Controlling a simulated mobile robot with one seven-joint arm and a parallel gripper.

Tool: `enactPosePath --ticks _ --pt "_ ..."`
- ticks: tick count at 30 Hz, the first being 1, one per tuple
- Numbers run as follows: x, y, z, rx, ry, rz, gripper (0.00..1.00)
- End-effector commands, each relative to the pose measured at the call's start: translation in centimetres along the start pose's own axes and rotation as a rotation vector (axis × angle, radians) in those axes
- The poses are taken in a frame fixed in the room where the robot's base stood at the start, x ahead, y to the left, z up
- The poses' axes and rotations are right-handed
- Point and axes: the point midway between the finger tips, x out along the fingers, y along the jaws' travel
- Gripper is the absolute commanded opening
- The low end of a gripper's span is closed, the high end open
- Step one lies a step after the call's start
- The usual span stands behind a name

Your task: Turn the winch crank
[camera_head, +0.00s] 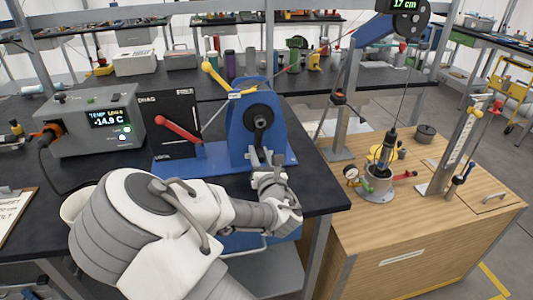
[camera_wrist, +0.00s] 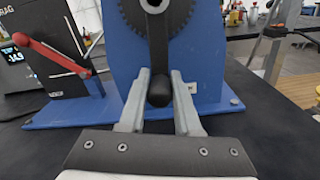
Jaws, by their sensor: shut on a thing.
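The blue winch (camera_head: 240,130) stands on its blue base plate on the black bench. Its dark crank hub and gear show on the front face, and the gear (camera_wrist: 183,15) is large in the wrist view. The crank arm hangs downward and ends in a black crank handle (camera_wrist: 160,90). My gripper (camera_wrist: 160,92) has its two grey fingers on either side of that handle and is shut on it. In the head view my gripper (camera_head: 262,160) is at the lower front of the winch, and the handle is mostly hidden there.
A red lever (camera_head: 180,129) stands left of the winch, by a black panel (camera_head: 168,110). A grey temperature box (camera_head: 95,122) reads -14.9 C. A display (camera_head: 405,5) reads 17 cm.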

Motion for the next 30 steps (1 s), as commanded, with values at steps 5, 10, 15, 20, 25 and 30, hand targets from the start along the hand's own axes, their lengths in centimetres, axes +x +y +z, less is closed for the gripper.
enactPosePath --ticks 5,10,15,20,25,30 --pt "0.0 0.3 -0.1 0.031 0.000 0.003 0.00" --pt "0.0 0.3 -0.1 0.029 0.001 0.003 0.00" --pt "0.0 0.3 -0.1 0.027 0.000 0.002 0.60" --pt "0.0 0.3 -0.1 0.027 0.000 0.001 0.60" --pt "-0.2 0.3 -0.1 0.027 0.000 0.001 0.60" --pt "-2.0 0.2 0.0 0.027 0.001 -0.001 0.60"
